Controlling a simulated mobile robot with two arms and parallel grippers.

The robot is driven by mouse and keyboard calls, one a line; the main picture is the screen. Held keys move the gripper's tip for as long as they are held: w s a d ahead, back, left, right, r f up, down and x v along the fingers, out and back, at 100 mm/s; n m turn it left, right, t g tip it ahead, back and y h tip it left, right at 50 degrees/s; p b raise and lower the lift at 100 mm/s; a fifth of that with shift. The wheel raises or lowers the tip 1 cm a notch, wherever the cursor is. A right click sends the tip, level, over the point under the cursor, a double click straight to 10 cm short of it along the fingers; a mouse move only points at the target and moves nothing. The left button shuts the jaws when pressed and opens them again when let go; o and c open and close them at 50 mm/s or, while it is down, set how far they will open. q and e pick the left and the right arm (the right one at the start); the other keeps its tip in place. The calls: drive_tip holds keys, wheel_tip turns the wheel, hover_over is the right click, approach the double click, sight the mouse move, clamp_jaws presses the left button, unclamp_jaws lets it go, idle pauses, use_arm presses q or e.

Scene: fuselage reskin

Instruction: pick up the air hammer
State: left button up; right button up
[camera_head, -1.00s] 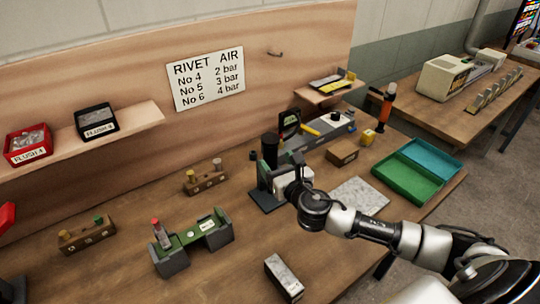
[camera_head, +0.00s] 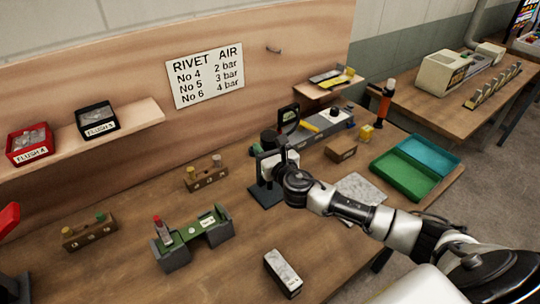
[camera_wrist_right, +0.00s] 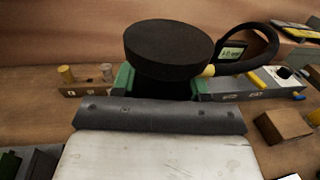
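The air hammer seems to be the dark upright tool (camera_head: 268,140) with a black round top, standing near the back middle of the bench. In the right wrist view its wide black disc (camera_wrist_right: 168,48) is close ahead, with a yellow fitting and black hose behind it. My right gripper (camera_head: 267,162) is right at it, above a dark stand base (camera_head: 265,193). Green pieces flank the tool's dark body in the wrist view. The fingers appear open around it; whether they touch it is hidden. My left gripper is out of view.
A grey unit (camera_head: 325,124) stands just behind and right of the tool, with a brown block (camera_head: 341,150) nearby. A small wooden rack (camera_head: 206,178) and a green-topped fixture (camera_head: 193,240) stand to the left. A metal block (camera_head: 283,273) lies in front. Green and blue trays (camera_head: 405,175) lie right.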

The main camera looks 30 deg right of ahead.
drive_tip(key=c, duration=0.5)
drive_tip(key=shift+w+r, duration=0.1)
drive_tip(key=shift+r, duration=0.05)
drive_tip(key=shift+c, duration=0.4)
drive_tip(key=shift+r, duration=0.6)
wheel_tip(320, 180, up, 17)
drive_tip(key=p, duration=0.1)
drive_tip(key=shift+f, duration=0.1)
